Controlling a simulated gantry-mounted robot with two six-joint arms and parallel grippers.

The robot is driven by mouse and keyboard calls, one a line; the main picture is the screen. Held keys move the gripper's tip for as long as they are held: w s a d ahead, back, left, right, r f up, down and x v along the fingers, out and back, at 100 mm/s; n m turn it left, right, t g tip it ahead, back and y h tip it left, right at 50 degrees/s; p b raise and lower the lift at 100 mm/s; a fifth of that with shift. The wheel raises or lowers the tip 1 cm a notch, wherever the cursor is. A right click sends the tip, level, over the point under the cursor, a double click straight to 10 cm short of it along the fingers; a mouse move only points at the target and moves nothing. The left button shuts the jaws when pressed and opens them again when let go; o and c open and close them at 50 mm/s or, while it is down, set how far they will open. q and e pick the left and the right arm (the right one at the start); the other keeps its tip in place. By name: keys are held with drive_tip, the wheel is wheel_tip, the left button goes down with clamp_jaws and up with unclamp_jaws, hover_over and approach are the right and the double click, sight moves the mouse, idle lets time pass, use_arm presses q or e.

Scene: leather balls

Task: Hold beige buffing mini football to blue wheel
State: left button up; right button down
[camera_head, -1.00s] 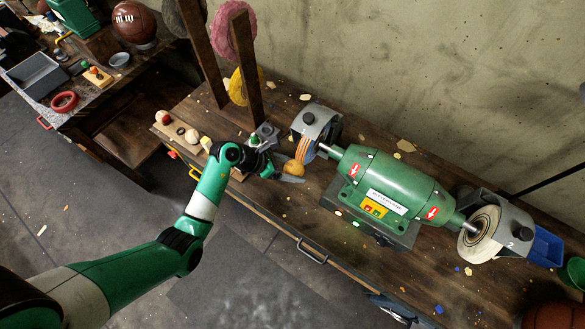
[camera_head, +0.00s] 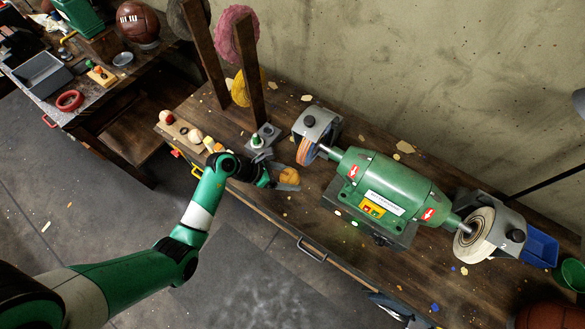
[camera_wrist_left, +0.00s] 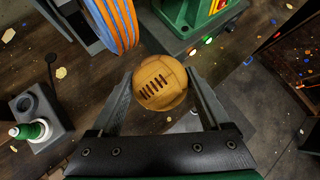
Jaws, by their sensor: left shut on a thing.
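The tan mini football (camera_head: 289,175) with dark lacing is between the fingers of my left gripper (camera_head: 284,177), which is shut on it. In the left wrist view the football (camera_wrist_left: 160,84) sits between the two grey fingertips, its laces facing the camera. The left grinder wheel (camera_head: 305,152), striped blue and orange, is under a grey guard just behind the football. It also shows at the top of the left wrist view (camera_wrist_left: 112,18). A small gap appears between football and wheel. My right gripper is not in view.
The green grinder motor (camera_head: 393,186) stands right of the football, with a cream wheel (camera_head: 474,233) at its far end. A grey holder with a green-topped bottle (camera_head: 258,141) and wooden posts (camera_head: 250,75) stand behind my left gripper. Small balls lie on a board (camera_head: 180,127).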

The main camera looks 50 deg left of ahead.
use_arm(q)
drive_tip(key=s, duration=0.1)
drive_tip(key=s+p, duration=0.1)
drive_tip(key=s+d+p, duration=0.1)
drive_tip(key=s, duration=0.1)
drive_tip(key=shift+f, duration=0.3)
idle(1.4)
drive_tip(key=d+r+m+g+h+p, duration=0.1)
drive_tip(key=d+r+m+h+p, duration=0.2)
drive_tip(key=r+p, duration=1.3)
drive_tip(key=s+d+r+m+g+b, duration=0.1)
drive_tip(key=s+d+r+b, duration=0.2)
drive_tip(key=s+r+b, duration=0.1)
drive_tip(key=shift+d+r+m+g+b, duration=0.2)
drive_tip(key=shift+d+m+g+b, duration=0.1)
drive_tip(key=shift+m+b, duration=0.15)
